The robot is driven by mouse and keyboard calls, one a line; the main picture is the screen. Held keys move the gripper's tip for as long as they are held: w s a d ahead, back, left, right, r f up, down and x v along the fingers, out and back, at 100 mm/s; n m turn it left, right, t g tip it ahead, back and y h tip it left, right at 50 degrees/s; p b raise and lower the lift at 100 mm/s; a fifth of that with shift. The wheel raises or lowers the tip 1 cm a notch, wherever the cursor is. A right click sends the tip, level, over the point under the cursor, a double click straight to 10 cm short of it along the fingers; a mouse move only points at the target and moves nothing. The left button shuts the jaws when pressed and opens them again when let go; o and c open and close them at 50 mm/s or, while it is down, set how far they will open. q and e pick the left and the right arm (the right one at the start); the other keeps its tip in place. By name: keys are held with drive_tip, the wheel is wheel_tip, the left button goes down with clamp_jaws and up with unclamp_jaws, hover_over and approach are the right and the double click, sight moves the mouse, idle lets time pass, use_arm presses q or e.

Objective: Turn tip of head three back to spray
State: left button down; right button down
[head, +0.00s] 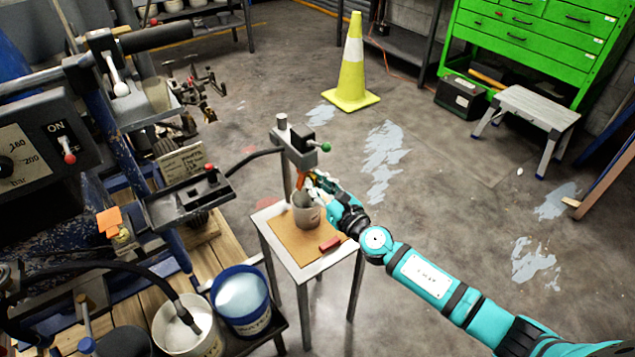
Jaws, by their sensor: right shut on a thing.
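A spray head (298,148) with a grey body and a green-ended lever hangs on a post over a small stand. An orange tip (302,178) points down beneath it. My right arm comes in from the lower right. My right gripper (313,184) is at the tip, just above a grey cup (306,210), and is shut on the tip. The fingers are small and partly cover the tip, so its exact turn cannot be read. My left gripper is not in view.
The small stand (278,236) has a brown board and a red block (329,244). The striper machine with its gauge panel (35,150) and paint buckets (241,298) fills the left. A yellow cone (353,70) stands behind on open floor.

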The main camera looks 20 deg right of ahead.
drive_tip(key=shift+w+r+n, duration=0.1)
drive_tip(key=shift+r+n, duration=0.05)
drive_tip(key=shift+n, duration=0.15)
drive_tip(key=c, duration=1.3)
unclamp_jaws()
drive_tip(key=shift+w+a, duration=0.1)
drive_tip(key=o, duration=0.6)
drive_tip(key=shift+v, duration=1.35)
drive_tip(key=v, duration=0.4)
drive_tip(key=shift+s, duration=0.25)
